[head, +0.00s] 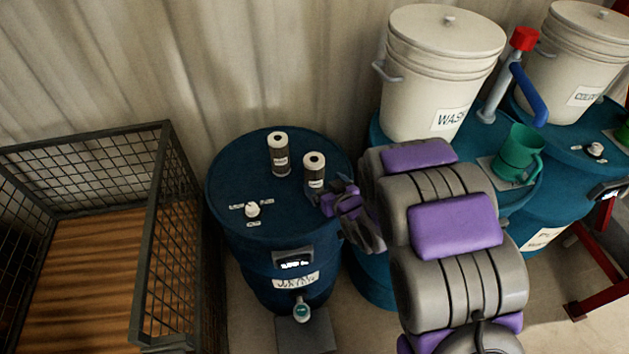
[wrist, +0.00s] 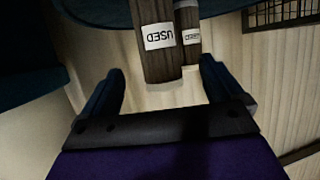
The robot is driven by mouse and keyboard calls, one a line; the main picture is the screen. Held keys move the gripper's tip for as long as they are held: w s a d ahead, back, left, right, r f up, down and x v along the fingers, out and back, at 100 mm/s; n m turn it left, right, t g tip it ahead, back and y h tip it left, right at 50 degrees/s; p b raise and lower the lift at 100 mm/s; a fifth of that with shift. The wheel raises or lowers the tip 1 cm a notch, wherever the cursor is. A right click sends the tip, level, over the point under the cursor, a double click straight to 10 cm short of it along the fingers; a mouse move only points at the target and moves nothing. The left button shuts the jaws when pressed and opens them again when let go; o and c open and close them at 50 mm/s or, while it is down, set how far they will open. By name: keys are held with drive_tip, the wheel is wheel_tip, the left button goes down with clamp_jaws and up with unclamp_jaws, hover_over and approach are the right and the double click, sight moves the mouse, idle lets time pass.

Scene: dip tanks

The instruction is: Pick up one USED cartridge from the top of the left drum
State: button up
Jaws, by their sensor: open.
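Two dark cartridges with white caps stand upright on top of the blue left drum (head: 235,180). The rear cartridge (head: 279,155) is at the back of the drum top; the front cartridge (head: 314,172) is nearer my gripper (head: 330,197). In the wrist view the nearer cartridge (wrist: 157,62) shows a USED label and appears upside down between and beyond my open fingers. The other cartridge (wrist: 189,38) is partly hidden behind it, also labelled USED. My gripper (wrist: 166,92) is open, beside the front cartridge, with nothing held. Whether a finger touches it cannot be told.
A white cap fitting (head: 252,209) sits on the drum's front left. A mesh-sided crate (head: 165,240) stands to the left. A white WASH bucket (head: 440,80), a blue-handled pump (head: 527,92) and a green jug (head: 518,152) stand to the right. A corrugated wall is behind.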

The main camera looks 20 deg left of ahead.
sight(317, 177)
drive_tip(key=x, duration=0.2)
drive_tip(key=shift+w+a, duration=0.2)
drive_tip(key=shift+w, duration=0.05)
drive_tip(key=shift+w+a+f, duration=0.25)
drive_tip(key=shift+a, duration=0.2)
drive_tip(key=shift+b+x, duration=0.7)
drive_tip(key=shift+x, duration=1.85)
drive_tip(key=shift+w+d+r, duration=0.1)
drive_tip(key=shift+w+d, duration=0.05)
drive_tip(key=shift+d, duration=0.05)
drive_tip(key=c, duration=1.3)
drive_tip(key=shift+r, duration=0.1)
